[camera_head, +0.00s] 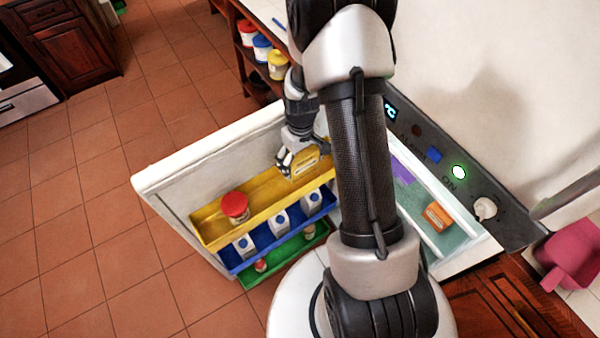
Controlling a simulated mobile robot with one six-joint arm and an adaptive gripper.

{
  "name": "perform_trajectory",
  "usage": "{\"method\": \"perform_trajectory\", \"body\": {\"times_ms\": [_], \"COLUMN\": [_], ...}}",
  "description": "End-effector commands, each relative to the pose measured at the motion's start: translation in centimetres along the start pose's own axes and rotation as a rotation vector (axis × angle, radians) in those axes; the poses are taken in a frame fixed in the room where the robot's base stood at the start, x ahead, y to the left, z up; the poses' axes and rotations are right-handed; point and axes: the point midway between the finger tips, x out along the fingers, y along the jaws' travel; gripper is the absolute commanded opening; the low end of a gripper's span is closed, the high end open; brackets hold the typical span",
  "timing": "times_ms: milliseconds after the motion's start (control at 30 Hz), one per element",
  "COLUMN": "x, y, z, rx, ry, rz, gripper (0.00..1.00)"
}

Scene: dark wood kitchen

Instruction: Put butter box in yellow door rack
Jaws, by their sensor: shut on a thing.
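The butter box (306,166) is a small yellow-tan box at the right end of the yellow door rack (265,191). My gripper (286,162) is shut on the box, reaching in from above and behind. The box appears to be at or within the rack's opening. I cannot tell whether it touches the rack's floor. My own arm crosses the middle of the view and hides the rack's far right end.
A red-lidded jar (235,207) stands toward the left of the yellow rack, with free room between it and the box. Below are a blue rack (262,240) with several cartons and a green rack (290,260). An orange box (437,216) lies inside the fridge.

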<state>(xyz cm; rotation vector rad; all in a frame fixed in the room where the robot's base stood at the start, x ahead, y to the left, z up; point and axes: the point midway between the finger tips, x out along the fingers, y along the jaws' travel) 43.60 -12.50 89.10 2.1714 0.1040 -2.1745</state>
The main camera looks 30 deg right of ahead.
Motion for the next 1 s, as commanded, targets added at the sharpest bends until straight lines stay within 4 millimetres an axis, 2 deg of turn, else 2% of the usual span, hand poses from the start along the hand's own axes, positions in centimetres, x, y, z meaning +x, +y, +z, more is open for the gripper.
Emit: {"method": "perform_trajectory", "body": {"times_ms": [233, 467, 867, 900, 1000], "x": [1.9, 5.2, 5.7, 5.5, 5.5], "y": [0.0, 0.0, 0.0, 0.0, 0.0], "z": [0.0, -0.1, -0.1, -0.1, -0.1], "rx": [0.0, 0.0, 0.001, 0.0, 0.0], "ry": [0.0, 0.001, 0.002, 0.001, 0.001], "rz": [0.0, 0.0, 0.001, 0.001, 0.0], "gripper": [0.51, 0.51, 0.51, 0.86, 0.92]}}
